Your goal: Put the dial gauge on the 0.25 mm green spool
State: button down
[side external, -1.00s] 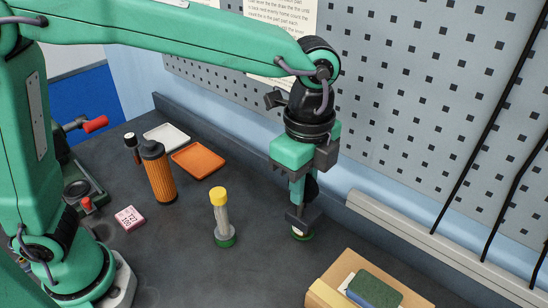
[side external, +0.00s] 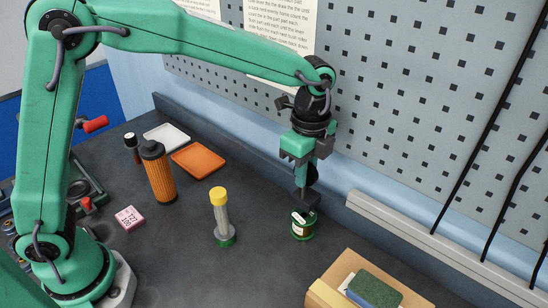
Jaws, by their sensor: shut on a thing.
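My gripper (side external: 302,173) points down over the bench, right of centre. It is shut on a dark thing that appears to be the dial gauge (side external: 313,174), with a rounded part beside the finger and a black block below. The gauge's face does not show. A short green spool (side external: 302,234) with a pale label on top stands upright on the bench just below the block. I cannot tell whether the block touches it. A second spool-like piece, a grey column with a yellow top (side external: 218,196) and green base, stands to the left. No size marking is readable.
An orange ribbed cylinder (side external: 159,177), an orange tray (side external: 198,159), a white tray (side external: 166,137) and a pink numbered block (side external: 129,218) are at left. A cardboard box (side external: 334,283) holding a green pad (side external: 374,290) is at front right. A pale rail (side external: 420,240) runs along the back.

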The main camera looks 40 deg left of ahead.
aim_at(303, 196)
jog(key=shift+f, duration=1.95)
jog(key=shift+f, duration=0.1)
jog(key=c, duration=1.4)
grip_release()
jog(key=shift+f, duration=0.1)
jog(key=shift+o, duration=0.2)
notch_tip(303, 196, up, 12)
jog(key=shift+r, duration=0.2)
